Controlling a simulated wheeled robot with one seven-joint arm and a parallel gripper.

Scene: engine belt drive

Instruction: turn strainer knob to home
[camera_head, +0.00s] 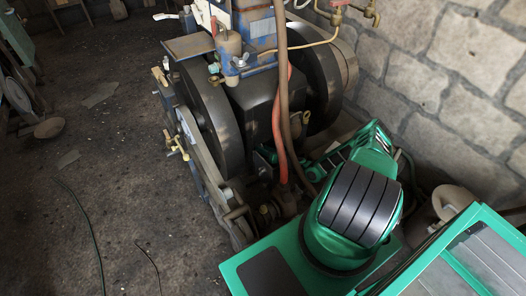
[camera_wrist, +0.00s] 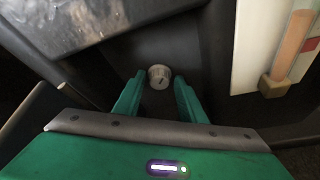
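The strainer knob (camera_wrist: 159,76) is a small round grey knob with a dark pointer mark, set on a dark panel in the upper middle of the wrist view. My gripper (camera_wrist: 158,90) has two green fingers, one on each side of the knob in that view, with a visible gap between them. The fingers look apart from the knob, but I cannot tell the exact depth. In the head view my green arm reaches in beside the engine (camera_head: 245,105), and I cannot make out the knob or the fingertips there.
In the wrist view a white panel (camera_wrist: 262,45) and a wooden-looking post (camera_wrist: 290,50) stand to the right. A grey metal part (camera_wrist: 85,25) lies at the upper left. In the head view a stone wall (camera_head: 455,75) is at the right, and open floor (camera_head: 95,190) at the left.

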